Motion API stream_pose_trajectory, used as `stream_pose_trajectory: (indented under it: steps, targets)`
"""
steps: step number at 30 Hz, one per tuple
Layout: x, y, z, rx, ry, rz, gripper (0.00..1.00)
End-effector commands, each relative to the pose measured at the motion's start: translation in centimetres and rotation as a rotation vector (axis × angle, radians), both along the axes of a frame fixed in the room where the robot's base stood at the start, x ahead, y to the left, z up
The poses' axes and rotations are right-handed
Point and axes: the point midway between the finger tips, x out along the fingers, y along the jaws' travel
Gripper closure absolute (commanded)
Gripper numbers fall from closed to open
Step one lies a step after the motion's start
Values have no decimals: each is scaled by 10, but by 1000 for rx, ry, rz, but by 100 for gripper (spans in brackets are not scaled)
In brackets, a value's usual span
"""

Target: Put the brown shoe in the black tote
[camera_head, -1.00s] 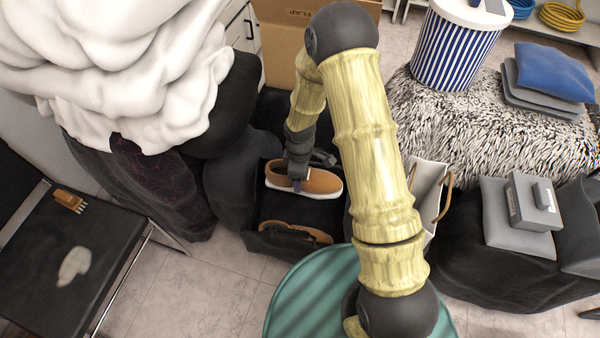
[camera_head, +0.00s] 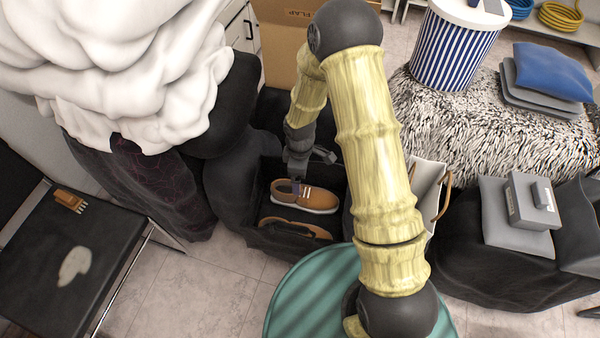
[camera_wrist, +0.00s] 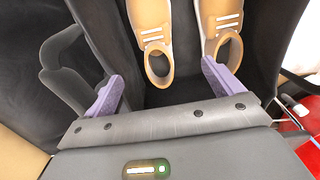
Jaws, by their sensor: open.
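The black tote (camera_head: 262,238) stands on the floor in the middle of the head view, between a dark draped shape and the green round surface. A brown shoe (camera_head: 306,196) with a white sole lies inside it. A second brown shoe (camera_head: 296,228) lies in the tote's near part. My gripper (camera_head: 297,179) is over the far shoe's heel end. In the wrist view my gripper (camera_wrist: 165,84) has its purple fingers wide apart with nothing between them. Both shoes show ahead of the fingers, one at left (camera_wrist: 150,30) and one at right (camera_wrist: 221,28).
A cardboard box (camera_head: 285,50) stands behind the tote. A white paper bag (camera_head: 428,190) stands to its right, and a green round surface (camera_head: 300,290) is in front. White piled cloth (camera_head: 130,60) is at left. Bare tiled floor (camera_head: 200,290) shows at front left.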

Motion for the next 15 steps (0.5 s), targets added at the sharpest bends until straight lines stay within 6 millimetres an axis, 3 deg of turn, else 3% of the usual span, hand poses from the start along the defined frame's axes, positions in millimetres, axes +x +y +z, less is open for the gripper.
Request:
stream_pose_trajectory:
  steps: [15]
  targets:
    - [1,0,104,1,-4,-2,7]
